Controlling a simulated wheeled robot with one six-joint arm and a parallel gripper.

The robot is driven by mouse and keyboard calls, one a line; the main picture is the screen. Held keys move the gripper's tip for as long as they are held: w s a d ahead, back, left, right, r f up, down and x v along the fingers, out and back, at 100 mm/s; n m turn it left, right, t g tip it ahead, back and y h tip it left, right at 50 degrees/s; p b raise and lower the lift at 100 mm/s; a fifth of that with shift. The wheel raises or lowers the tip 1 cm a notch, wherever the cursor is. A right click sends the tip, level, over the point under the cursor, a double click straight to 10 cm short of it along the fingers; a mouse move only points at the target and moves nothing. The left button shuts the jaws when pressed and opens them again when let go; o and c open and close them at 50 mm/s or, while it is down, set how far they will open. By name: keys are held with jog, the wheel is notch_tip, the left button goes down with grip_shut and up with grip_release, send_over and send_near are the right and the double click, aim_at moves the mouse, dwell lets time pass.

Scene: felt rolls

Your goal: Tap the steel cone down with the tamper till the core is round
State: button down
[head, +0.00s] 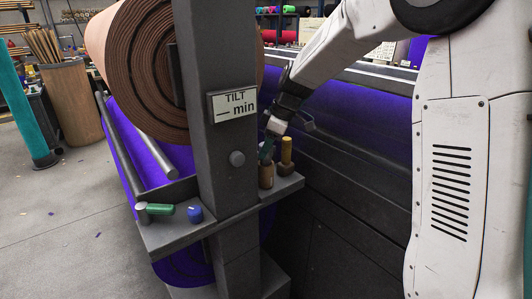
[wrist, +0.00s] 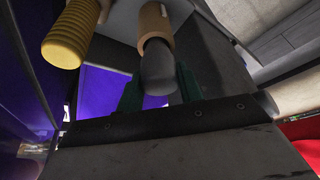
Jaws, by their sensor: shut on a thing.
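My gripper (head: 267,148) reaches down over the shelf beside the dark post, its green fingers pointing down. In the wrist view, the fingers (wrist: 160,88) are shut on the dark grey top of a tool that looks like the tamper (wrist: 158,62). Its tan lower body (wrist: 155,22) shows in the head view as a brown cylinder (head: 266,176) upright at the shelf. I cannot tell if it touches the shelf. The brown felt roll (head: 135,65) shows its spiral end; its core is mostly hidden behind the post. I cannot make out the steel cone.
A yellow ribbed handle (head: 286,151) stands close right of the tool; it also shows in the wrist view (wrist: 75,35). A green-handled tool (head: 158,209) and a blue piece (head: 195,214) lie on the shelf's left part (head: 175,235). The post (head: 225,165) carries a "TILT — min" sign (head: 234,104).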

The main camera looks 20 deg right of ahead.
jog(key=c, duration=0.9)
grip_release()
jog(key=shift+r, duration=0.25)
jog(key=v, duration=0.7)
jog(key=shift+d+r, duration=0.15)
jog(key=shift+r, duration=0.2)
jog(key=s+f+m+h, duration=0.1)
jog(key=s+m, duration=0.5)
jog(key=s, duration=1.2)
jog(key=s+f+m+h, duration=0.2)
jog(key=s+m, duration=0.4)
jog(key=s, duration=1.3)
jog(key=shift+d+m+g+h, duration=0.15)
jog(key=shift+m+g+h, duration=0.15)
jog(key=shift+h, duration=0.2)
